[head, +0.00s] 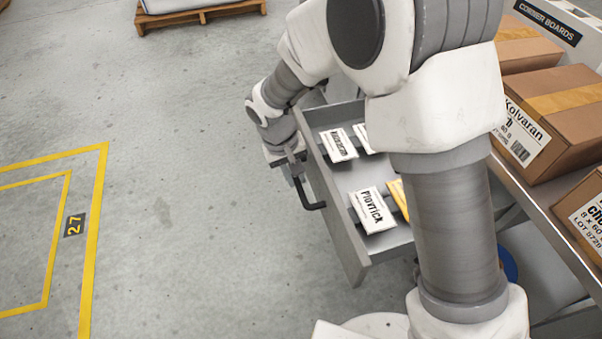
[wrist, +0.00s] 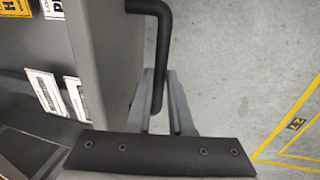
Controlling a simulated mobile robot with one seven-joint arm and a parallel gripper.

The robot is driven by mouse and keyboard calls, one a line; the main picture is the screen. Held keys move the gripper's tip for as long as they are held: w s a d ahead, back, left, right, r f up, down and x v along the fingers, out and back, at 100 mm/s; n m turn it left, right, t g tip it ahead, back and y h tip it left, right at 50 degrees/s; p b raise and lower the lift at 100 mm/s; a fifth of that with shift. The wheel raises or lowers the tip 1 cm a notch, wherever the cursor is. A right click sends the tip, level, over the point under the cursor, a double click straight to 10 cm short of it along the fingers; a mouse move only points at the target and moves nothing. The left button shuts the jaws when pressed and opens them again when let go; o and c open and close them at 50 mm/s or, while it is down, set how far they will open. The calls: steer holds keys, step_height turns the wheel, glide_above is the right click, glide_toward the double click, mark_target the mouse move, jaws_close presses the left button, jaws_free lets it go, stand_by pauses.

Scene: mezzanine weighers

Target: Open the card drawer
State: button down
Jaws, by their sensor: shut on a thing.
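The card drawer (head: 344,228) is grey and stands pulled out from under the bench, with white cards (head: 371,209) and a yellow card (head: 399,196) showing inside. Its black bar handle (head: 314,206) is on the front panel. My gripper (head: 296,178) is at the front panel, shut on this handle. In the wrist view the handle (wrist: 163,35) runs down between the two fingers (wrist: 162,85), beside the drawer front (wrist: 110,45). My arm hides the drawer's back right part, so how far it is out cannot be fully seen.
Cardboard boxes (head: 555,118) stand on the bench (head: 535,192) at the right, near a "Corner Boards" bin (head: 548,22). A wooden pallet (head: 200,15) lies at the back. The concrete floor to the left, with yellow lines (head: 95,220), is clear.

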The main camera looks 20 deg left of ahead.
steer(key=c, duration=0.8)
jaws_free()
step_height(320, 180, up, 17)
steer(key=s+a+p, duration=0.2)
steer(key=p, duration=0.3)
steer(key=shift+a, duration=0.4)
steer(key=shift+r, duration=0.1)
